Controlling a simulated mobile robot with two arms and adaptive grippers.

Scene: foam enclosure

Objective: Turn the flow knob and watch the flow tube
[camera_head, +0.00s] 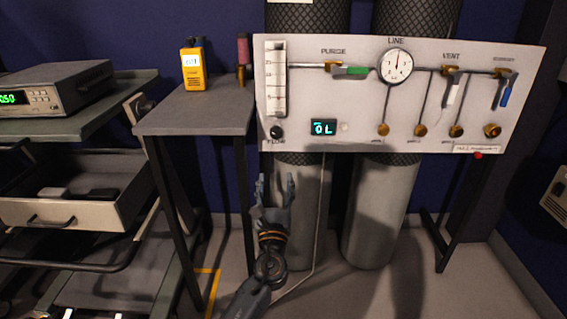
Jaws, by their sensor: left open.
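The flow knob (276,132) is a small black round knob at the lower left of the white gas panel (350,110), above the partly readable label "FLOW". The flow tube (279,78) is a tall, clear-fronted tube with scale marks, mounted above the knob on the panel's left end. A small reddish mark shows low in the tube; I cannot tell if it is the float. My left gripper (274,183) points up below the panel, under the knob. Its fingers are apart with nothing between them, and it appears clear of the knob. My right gripper is not in view.
A small display (323,127) and a pressure gauge (396,66) are on the panel. Valves line its top and brass fittings its bottom. Grey cylinders (381,215) stand behind. A side table (200,115) with a yellow meter (193,70) is left of the panel.

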